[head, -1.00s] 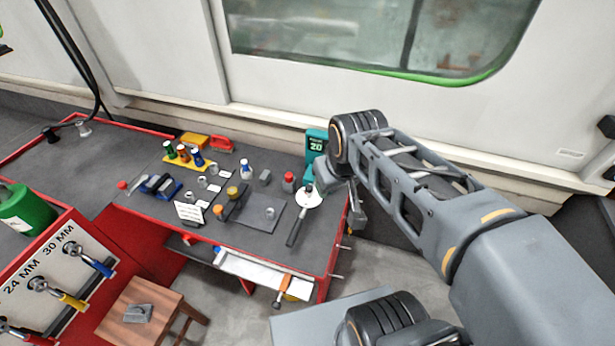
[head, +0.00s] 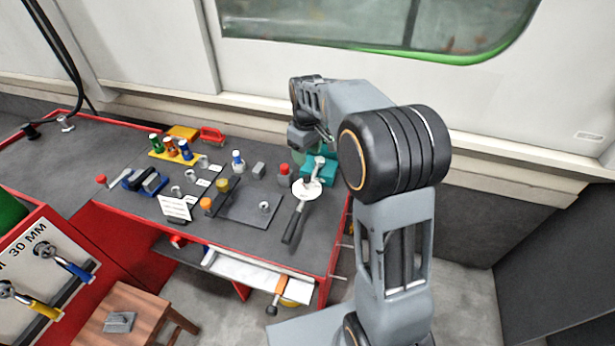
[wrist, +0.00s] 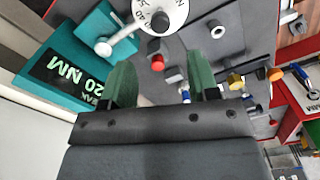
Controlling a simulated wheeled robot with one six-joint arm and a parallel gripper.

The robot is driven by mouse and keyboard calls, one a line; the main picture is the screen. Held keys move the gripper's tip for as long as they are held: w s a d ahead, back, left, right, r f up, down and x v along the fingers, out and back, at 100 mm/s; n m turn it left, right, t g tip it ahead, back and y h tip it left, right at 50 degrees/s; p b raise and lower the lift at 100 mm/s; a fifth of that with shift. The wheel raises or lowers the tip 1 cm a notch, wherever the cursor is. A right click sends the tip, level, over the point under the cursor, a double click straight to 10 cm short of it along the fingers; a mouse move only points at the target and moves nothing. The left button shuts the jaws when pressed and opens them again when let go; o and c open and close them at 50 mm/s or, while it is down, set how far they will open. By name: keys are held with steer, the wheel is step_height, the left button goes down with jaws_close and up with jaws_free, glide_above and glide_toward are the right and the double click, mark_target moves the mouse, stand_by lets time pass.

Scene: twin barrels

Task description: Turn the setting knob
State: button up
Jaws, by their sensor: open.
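A teal torque tester (head: 320,172) stands at the right end of the bench, and its dark display reads 20 NM in the wrist view (wrist: 62,75). A silver lever (wrist: 122,35) runs from the tester to a white round dial (wrist: 175,10) with printed numbers. A small dark knob (wrist: 160,21) sits at the dial's middle. In the head view the dial (head: 306,191) has a dark handle (head: 293,225) towards the front. My gripper (wrist: 161,62) is open and empty, its green fingers apart from the knob. In the head view it is above the tester, partly hidden.
A red-topped item (wrist: 154,48) shows between my fingers and stands left of the tester in the head view (head: 284,174). A grey mat (head: 252,212), small bottles and metal pieces cover the bench. The wall (head: 400,75) is close behind. A wooden stool (head: 125,320) stands in front.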

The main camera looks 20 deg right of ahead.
mark_target(307, 177)
step_height(307, 177, down, 9)
steer(key=shift+f, duration=0.1)
stand_by(0.3)
steer(key=c, duration=0.9)
